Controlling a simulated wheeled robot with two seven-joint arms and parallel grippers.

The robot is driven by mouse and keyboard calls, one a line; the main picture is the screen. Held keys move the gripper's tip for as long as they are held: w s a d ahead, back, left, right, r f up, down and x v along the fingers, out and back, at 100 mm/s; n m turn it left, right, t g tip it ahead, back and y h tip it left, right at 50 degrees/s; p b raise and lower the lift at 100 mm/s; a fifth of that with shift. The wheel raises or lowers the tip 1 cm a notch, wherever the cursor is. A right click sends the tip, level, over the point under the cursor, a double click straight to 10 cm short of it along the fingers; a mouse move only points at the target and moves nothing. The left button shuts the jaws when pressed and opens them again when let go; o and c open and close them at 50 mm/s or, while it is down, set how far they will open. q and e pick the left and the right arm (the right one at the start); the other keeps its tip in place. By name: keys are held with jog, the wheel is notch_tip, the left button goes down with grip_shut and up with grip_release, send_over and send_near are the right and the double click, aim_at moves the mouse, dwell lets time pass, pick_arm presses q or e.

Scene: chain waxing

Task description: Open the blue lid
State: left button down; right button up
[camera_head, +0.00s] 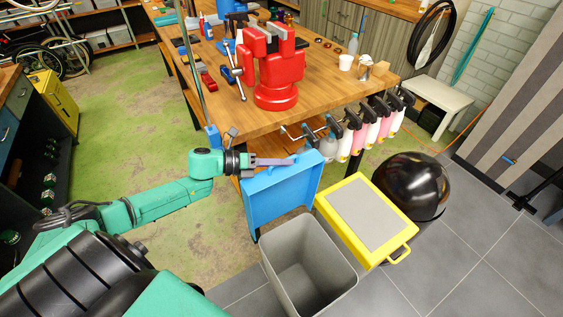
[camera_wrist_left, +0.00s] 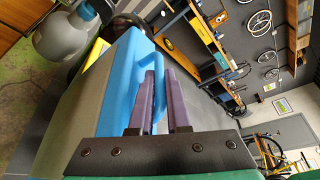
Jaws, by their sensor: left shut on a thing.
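The blue lid (camera_head: 282,195) stands raised at the far side of a grey bin (camera_head: 352,283); its hollow underside faces me and the bin's mouth is uncovered. My left gripper (camera_head: 280,162) reaches in from the left at the lid's upper edge. In the left wrist view, its purple fingers (camera_wrist_left: 163,100) lie on either side of the blue lid's handle (camera_wrist_left: 159,65) and are shut on it. The blue lid (camera_wrist_left: 128,82) fills the area left of the fingers there. My right gripper is not in view.
A closed yellow lid (camera_head: 364,212) with a grey panel sits right of the open bin, and a glossy black domed bin (camera_head: 412,186) stands beyond it. A wooden workbench (camera_head: 325,88) with a red vise (camera_head: 272,72) is behind the lid. Spray bottles (camera_head: 371,127) hang along its edge.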

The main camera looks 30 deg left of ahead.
pick_arm(q)
jog(key=shift+s+d+r+p, duration=0.1)
jog(key=shift+s+d+p, duration=0.1)
jog(key=shift+d+p, duration=0.2)
jog(key=shift+m+y, duration=0.4)
jog(key=shift+m, duration=0.4)
jog(key=s+d, duration=0.1)
jog(key=s+d+p, duration=0.1)
jog(key=d, duration=0.1)
jog(key=s+d+f+p, duration=0.1)
jog(key=shift+d, duration=0.4)
jog(key=c, duration=1.2)
grip_release()
jog(key=shift+o, duration=0.2)
